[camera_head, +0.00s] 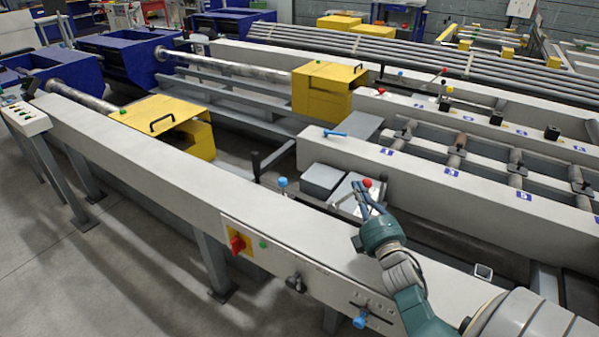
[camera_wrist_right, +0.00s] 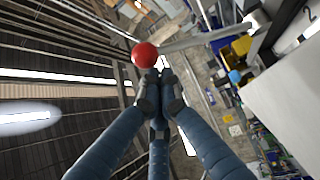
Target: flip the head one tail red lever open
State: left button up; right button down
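The red lever shows as a red ball knob (camera_head: 367,182) on the machine behind the front beam. In the right wrist view the red knob (camera_wrist_right: 144,55) is just beyond my fingertips, with a pale rod (camera_wrist_right: 205,38) running off to the right. My right gripper (camera_head: 361,188) is at the knob in the head view, and its blue fingers come together at their tips in the wrist view (camera_wrist_right: 160,84). They look shut with nothing between them. I cannot tell whether they touch the knob. My left gripper is not in view.
The long grey front beam (camera_head: 150,145) runs under my right arm. A blue-tipped lever (camera_head: 282,182) stands left of the red knob. A grey box (camera_head: 322,180) lies between them. A red switch (camera_head: 237,244) and a blue knob (camera_head: 360,320) are on the beam's front.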

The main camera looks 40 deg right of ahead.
jog(key=v, duration=1.2)
jog(key=shift+a, duration=0.1)
dwell(0.4)
